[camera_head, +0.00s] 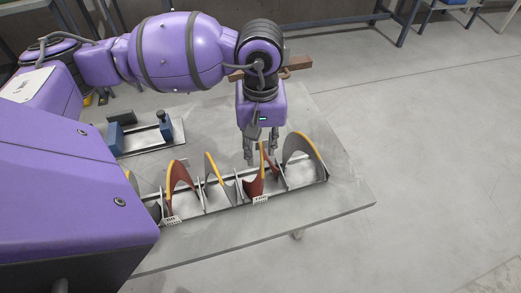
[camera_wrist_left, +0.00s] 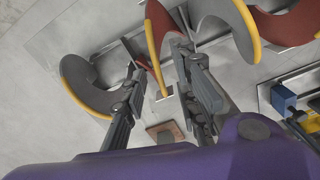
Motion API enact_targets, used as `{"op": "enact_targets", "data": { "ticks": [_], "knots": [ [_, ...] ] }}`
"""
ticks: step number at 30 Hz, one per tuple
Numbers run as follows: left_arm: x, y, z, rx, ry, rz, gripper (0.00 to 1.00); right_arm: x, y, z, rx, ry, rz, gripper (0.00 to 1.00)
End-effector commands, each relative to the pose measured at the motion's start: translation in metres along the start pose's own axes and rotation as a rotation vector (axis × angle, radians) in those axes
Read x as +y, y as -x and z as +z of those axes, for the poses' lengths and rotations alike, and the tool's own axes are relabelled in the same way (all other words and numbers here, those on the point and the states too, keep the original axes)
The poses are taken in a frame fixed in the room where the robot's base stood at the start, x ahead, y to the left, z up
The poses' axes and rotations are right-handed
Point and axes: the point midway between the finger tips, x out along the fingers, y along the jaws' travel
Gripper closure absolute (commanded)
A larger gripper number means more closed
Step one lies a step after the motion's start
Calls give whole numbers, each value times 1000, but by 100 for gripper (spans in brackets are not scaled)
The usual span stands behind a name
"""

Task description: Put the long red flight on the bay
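A long metal rack (camera_head: 230,205) with upright dividers holds several curved flights with yellow edges. One red flight (camera_head: 255,183) stands right of the rack's middle; another red flight (camera_head: 177,180) stands further left. I cannot tell which is the long one. My left gripper (camera_head: 261,150) points down over the right-hand red flight, its fingers apart, one on either side of that flight's upper part. In the left wrist view the red flight (camera_wrist_left: 158,27) shows between the open fingers (camera_wrist_left: 157,62). Whether they touch it is unclear. My right gripper is not in view. I cannot tell which part is the bay.
Grey flights stand at the rack's right end (camera_head: 306,158) and middle (camera_head: 222,187). A fixture with a blue block (camera_head: 166,128) stands on the table behind the rack. A brown block (camera_head: 298,62) lies behind my gripper. The table's right front (camera_head: 335,195) is bare.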

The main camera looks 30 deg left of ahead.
Motion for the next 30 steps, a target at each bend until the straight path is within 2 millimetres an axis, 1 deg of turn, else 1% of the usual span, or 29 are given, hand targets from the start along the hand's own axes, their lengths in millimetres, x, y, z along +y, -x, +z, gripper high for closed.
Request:
{"op": "enact_targets", "data": {
  "ticks": [1, 6, 9, 12, 15, 18, 30],
  "knots": [
    [1, 12, -2, 4, -1, 3, 73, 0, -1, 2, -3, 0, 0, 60],
    [1, 49, -1, 4, -1, 3, 73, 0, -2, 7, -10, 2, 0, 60],
    [1, 68, -1, 4, 0, 2, 73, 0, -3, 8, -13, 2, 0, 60],
    [1, 82, -1, 2, -1, 2, 73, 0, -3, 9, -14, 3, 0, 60],
    [1, 91, -1, 2, 0, 1, 73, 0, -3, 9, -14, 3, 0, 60],
    [0, 95, 0, 1, -1, 0, 73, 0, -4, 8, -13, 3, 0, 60],
    [1, 94, 1, -5, 1, 2, 73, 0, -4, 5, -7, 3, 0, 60]
  ]
}}
